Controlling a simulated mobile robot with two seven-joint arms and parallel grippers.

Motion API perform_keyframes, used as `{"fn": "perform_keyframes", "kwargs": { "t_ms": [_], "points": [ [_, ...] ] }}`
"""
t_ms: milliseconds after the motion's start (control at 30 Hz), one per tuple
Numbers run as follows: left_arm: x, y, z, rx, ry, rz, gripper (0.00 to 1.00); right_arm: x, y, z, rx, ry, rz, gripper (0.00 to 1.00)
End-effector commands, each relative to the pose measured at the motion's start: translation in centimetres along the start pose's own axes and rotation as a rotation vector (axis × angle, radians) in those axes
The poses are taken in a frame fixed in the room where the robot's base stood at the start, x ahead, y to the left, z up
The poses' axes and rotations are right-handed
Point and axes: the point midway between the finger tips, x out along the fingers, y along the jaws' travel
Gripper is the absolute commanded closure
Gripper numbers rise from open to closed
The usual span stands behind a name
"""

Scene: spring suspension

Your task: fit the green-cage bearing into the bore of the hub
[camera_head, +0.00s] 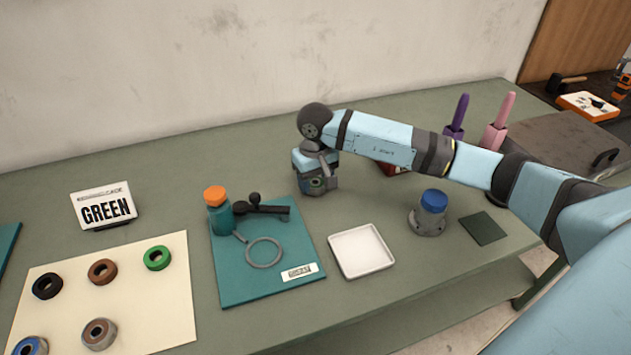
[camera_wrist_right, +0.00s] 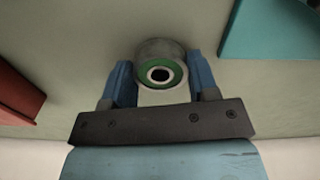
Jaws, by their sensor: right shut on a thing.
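My right gripper (camera_head: 317,183) is near the back of the table, just behind the teal mat. It is shut on the green-cage bearing (camera_head: 316,182), partly hidden by the hand. In the right wrist view, the bearing (camera_wrist_right: 160,63) sits between the two blue fingers, showing a green ring, a pale inner ring and a dark hole. Whether it touches anything below is unclear. A grey flanged cylinder with a blue top (camera_head: 431,213), perhaps the hub, stands upright to the right; no open bore shows in it. My left gripper is out of view.
A cream mat (camera_head: 130,295) at left holds several coloured rings and bearings by a GREEN sign (camera_head: 104,206). The teal mat (camera_head: 240,287) bears an orange-capped bottle (camera_head: 217,210), a tool and a ring. A white tray (camera_head: 361,250) and dark pad (camera_head: 484,228) lie right.

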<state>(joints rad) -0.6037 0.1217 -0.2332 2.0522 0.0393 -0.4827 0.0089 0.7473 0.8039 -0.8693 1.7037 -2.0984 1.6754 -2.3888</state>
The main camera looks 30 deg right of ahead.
Motion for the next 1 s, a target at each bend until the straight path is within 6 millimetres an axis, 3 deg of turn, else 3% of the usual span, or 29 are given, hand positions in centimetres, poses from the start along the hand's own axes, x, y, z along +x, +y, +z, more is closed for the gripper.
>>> {"fn": "perform_keyframes", "kwargs": {
  "t_ms": [400,433,533,833,1000],
  "points": [
    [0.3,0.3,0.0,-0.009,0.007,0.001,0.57,1.1,0.0,0.0,0.0,0.002,0.0,0.75],
    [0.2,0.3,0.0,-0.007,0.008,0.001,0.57,1.1,0.0,0.0,0.0,0.002,0.0,0.44],
    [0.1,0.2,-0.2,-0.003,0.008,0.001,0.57,1.0,0.0,0.0,0.0,0.001,0.0,0.21],
    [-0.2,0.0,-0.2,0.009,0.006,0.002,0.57,0.8,0.0,0.0,0.0,0.001,0.0,0.2],
    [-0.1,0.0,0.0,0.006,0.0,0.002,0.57,-0.9,0.1,-0.1,0.0,0.005,0.0,0.2]
  ]
}}
